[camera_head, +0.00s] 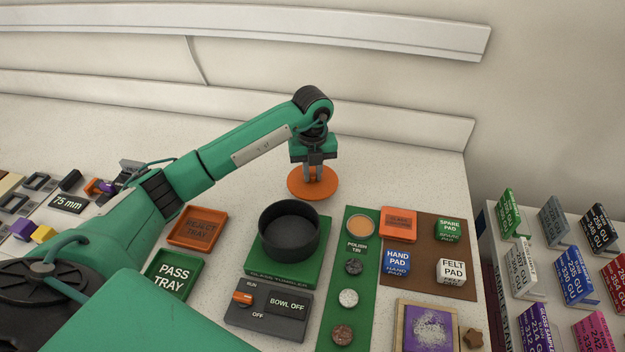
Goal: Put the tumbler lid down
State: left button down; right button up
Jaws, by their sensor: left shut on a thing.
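The tumbler lid is an orange disc (300,187) behind the tumbler, at the back of the worktop. My left gripper (313,174) points down at it and is shut on its middle. Whether the lid touches the worktop or hangs just above it, I cannot tell. The glass tumbler (290,228) is a dark round bowl, open at the top, on a green base (262,268). My right gripper is not in view.
An orange reject tray (198,228) and a green pass tray (173,272) lie left of the tumbler. A green strip (336,300) with a polish tin (361,225) and a brown mat (428,282) with pads lie right. The worktop around the lid is clear.

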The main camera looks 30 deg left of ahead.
aim_at(313, 175)
pick_arm(q)
notch_tip(313, 175, down, 4)
jog(key=shift+r+p, duration=0.25)
jog(key=shift+p, duration=0.1)
jog(key=shift+f, duration=0.1)
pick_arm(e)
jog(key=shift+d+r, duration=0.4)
pick_arm(q)
jog(key=shift+f, duration=0.15)
jog(key=c, duration=1.3)
grip_release()
jog(key=shift+c, duration=0.2)
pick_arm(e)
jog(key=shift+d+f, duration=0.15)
